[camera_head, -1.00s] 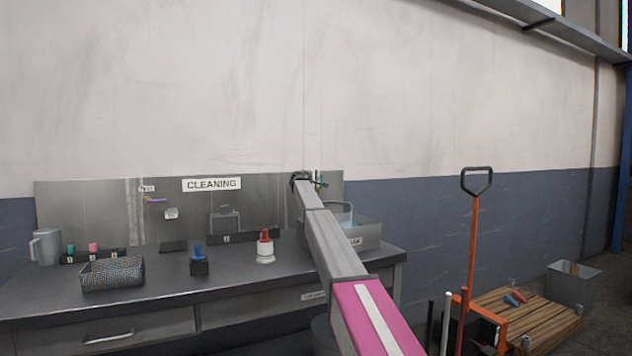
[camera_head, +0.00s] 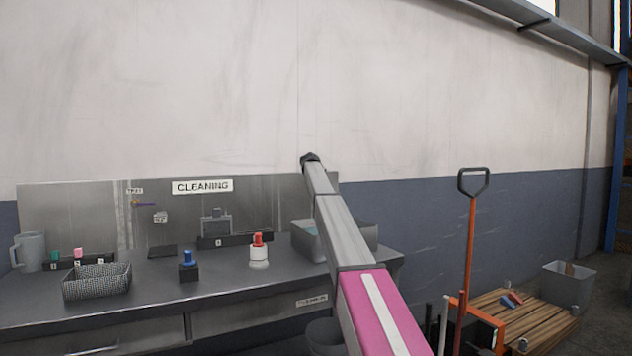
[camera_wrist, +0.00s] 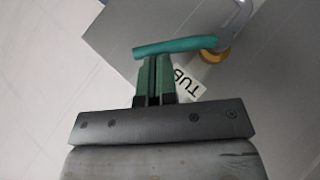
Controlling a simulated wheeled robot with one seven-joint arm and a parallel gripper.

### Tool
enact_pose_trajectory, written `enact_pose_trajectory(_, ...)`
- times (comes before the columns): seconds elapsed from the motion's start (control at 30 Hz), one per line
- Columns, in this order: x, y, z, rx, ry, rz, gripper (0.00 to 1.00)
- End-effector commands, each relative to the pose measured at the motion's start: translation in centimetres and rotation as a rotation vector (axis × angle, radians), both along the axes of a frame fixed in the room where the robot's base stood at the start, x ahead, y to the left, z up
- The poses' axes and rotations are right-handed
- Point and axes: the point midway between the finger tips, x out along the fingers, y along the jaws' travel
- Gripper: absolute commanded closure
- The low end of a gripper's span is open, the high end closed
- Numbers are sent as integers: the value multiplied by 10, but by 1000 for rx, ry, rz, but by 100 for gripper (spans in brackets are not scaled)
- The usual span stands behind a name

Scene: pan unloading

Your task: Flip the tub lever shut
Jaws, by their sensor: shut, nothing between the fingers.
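The teal tub lever (camera_wrist: 180,46) shows in the wrist view, lying nearly crosswise from a gold collar (camera_wrist: 214,56) on its right. A white "TUB" label (camera_wrist: 189,86) is beside it, partly hidden by my fingers. My gripper (camera_wrist: 154,62) is shut and empty, its green fingertips at the lever's left half; I cannot tell whether they touch it. In the head view the grey tub (camera_head: 304,243) stands at the bench's right end, partly hidden by my arm. The lever and my fingers are hidden there.
The bench (camera_head: 140,292) carries a wire basket (camera_head: 97,281), a blue-topped stamp (camera_head: 188,266), a red-topped white dispenser (camera_head: 259,252) and a grey jug (camera_head: 28,252). An orange-shafted tool (camera_head: 469,230) stands at the right.

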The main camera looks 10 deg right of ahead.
Motion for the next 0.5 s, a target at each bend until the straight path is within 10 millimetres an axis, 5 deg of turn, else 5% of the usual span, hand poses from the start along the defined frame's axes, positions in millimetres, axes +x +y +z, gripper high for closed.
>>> enact_pose_trajectory(0.5,11,-30,-15,465,151,-1,100)
